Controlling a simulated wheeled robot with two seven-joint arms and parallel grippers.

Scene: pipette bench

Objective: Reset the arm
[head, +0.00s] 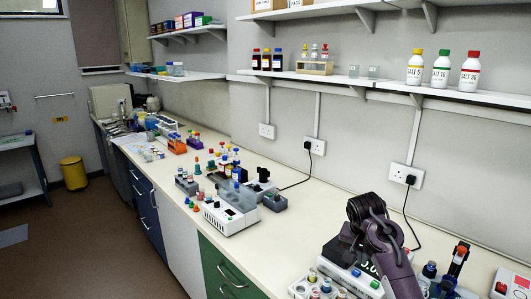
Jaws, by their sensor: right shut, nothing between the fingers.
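My right arm, dark purple, rises from the lower right of the head view. My right gripper (352,236) is at its end, above the bench beside a white device with a lit display (352,268). The gripper is shut and empty, and the arm hides part of the device. The fingertips are small and dark, so their exact gap to the device cannot be told. My left gripper is not in view.
The bench (300,225) runs along the wall. Vials (326,285) stand at the front, and a pipette (459,259) is right of my arm. A grey-white instrument (230,218) stands further left. A shelf (390,86) with bottles hangs above. Bare bench lies between the instrument and my arm.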

